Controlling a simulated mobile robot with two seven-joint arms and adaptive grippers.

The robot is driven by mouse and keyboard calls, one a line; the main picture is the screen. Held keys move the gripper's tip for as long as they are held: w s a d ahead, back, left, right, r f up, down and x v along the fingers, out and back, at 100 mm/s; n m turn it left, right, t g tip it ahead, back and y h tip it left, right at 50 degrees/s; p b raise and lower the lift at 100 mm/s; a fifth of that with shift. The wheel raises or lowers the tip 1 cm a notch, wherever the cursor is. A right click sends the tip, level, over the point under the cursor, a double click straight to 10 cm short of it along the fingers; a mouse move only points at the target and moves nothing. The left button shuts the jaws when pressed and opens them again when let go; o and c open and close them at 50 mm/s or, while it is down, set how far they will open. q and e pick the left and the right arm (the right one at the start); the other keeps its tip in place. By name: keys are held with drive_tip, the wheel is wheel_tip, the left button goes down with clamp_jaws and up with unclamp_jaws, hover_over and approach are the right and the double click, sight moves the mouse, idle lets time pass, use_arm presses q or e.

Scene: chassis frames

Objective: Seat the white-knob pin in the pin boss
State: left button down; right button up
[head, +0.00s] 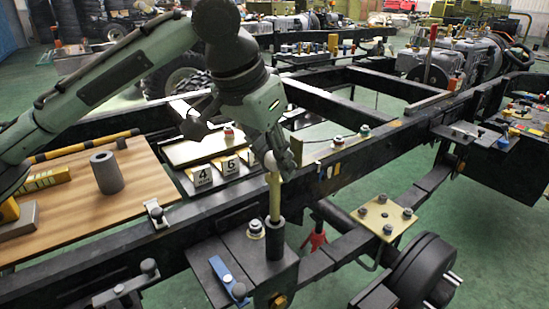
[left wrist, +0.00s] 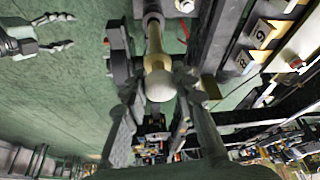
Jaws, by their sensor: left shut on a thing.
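The white-knob pin (head: 274,196) has a brass shaft and stands upright over the pin boss (head: 275,241), a dark upright cylinder on a frame bracket. The shaft's lower end meets the boss mouth; I cannot tell how deep it is. My left gripper (head: 273,165) is shut on the pin at its top and partly hides the knob. In the left wrist view, the white knob (left wrist: 160,86) lies between the fingertips, with the brass shaft running away toward the boss. My right gripper (left wrist: 58,32) shows only in the left wrist view, its two fingers apart and empty.
A white-topped knob (head: 255,228) sits close left of the boss, and a blue-handled clamp (head: 228,275) is in front. A brass plate with bolts (head: 384,218) is to the right. Numbered cards (head: 203,176) and a wooden board (head: 85,215) with a grey cylinder (head: 107,172) lie left.

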sight(270, 180)
use_arm(q)
drive_tip(key=shift+f, duration=0.5)
drive_tip(key=shift+f, duration=0.85)
idle(0.5)
drive_tip(key=shift+f, duration=3.05)
idle(1.0)
drive_tip(key=c, duration=1.1)
unclamp_jaws()
drive_tip(key=shift+c, duration=0.2)
drive_tip(key=shift+r, duration=0.1)
drive_tip(key=shift+r+p, duration=1.4)
drive_tip(key=shift+p, duration=1.2)
